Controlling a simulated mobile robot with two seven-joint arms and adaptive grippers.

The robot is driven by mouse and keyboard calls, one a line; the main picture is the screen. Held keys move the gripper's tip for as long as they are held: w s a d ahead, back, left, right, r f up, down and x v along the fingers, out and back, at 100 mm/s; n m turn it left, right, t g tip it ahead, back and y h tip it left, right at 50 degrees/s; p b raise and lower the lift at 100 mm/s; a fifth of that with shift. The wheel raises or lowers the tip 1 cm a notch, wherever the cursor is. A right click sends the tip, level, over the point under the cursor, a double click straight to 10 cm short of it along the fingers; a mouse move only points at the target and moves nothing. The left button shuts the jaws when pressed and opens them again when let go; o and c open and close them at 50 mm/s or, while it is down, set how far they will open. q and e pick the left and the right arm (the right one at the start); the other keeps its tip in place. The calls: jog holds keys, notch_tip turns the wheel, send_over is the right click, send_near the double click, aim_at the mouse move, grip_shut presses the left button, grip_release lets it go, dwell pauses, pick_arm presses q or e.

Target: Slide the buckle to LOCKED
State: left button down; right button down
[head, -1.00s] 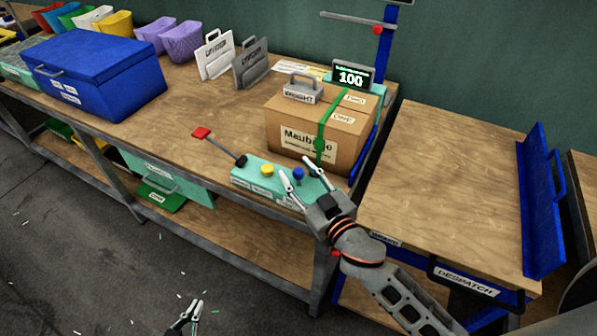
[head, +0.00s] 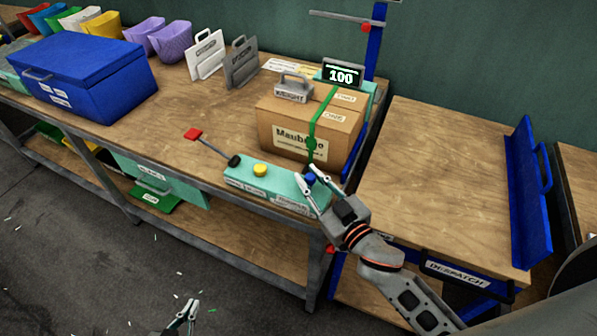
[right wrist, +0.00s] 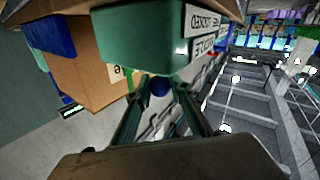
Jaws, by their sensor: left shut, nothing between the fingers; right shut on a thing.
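A teal box (head: 245,178) on the bench's front edge carries a yellow knob (head: 260,170) and a blue knob (head: 310,178), which I take for the buckle. The blue knob is near the box's right end. My right gripper (head: 311,181) is shut on the blue knob. In the right wrist view the blue knob (right wrist: 160,86) sits between the fingertips, and the teal box (right wrist: 140,45) shows labels, one seeming to read LOCKED. My left gripper (head: 190,312) is shut and empty, low in the head view over the floor.
A strapped cardboard box (head: 290,130) with a grey handled weight (head: 293,87) stands just behind, beside a display (head: 342,75) reading 100. A red-ended lever (head: 193,134) sticks out at the teal box's left. A bare despatch table (head: 450,170) is at right.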

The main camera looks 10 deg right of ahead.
jog(key=shift+d, duration=0.1)
jog(key=c, duration=1.8)
grip_release()
jog(key=shift+s+d, duration=0.1)
jog(key=v, duration=1.2)
